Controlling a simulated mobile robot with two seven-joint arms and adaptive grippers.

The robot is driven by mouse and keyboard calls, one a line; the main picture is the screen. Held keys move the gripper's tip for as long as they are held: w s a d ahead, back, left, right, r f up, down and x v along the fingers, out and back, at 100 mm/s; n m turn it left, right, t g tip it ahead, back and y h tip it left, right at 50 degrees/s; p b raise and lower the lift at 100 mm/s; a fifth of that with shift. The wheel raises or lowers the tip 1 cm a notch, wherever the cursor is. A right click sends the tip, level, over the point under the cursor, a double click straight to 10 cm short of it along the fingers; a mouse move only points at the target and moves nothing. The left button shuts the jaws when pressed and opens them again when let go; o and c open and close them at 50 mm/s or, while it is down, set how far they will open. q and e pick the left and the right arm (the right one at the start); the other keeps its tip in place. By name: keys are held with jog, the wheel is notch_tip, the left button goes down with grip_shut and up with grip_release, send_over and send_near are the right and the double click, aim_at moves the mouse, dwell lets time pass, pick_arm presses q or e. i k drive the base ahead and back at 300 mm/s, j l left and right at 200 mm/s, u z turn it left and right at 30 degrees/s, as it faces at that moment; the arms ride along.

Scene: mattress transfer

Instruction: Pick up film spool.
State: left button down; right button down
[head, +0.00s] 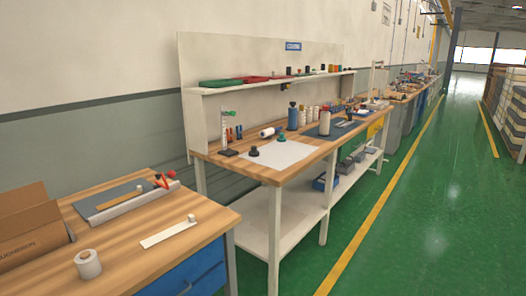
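A white roll with a dark centre hole (88,265) stands upright on the near wooden table. A smaller white spool-like piece (267,132) lies on the workbench farther back, and several spool-like cylinders (309,115) stand behind it. I cannot tell for sure which of these is the film spool. Neither of my grippers is in view, and nothing is seen being held.
The near table (105,235) also bears a cardboard box (32,228), a grey board (112,197) and a pale strip (168,235). The workbench (240,165) has a white sheet (285,157) and bottles. Green floor (420,220) lies open on the right.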

aim_at(88, 265)
jog(key=i+j+u, duration=0.1)
jog(key=u, duration=1.15)
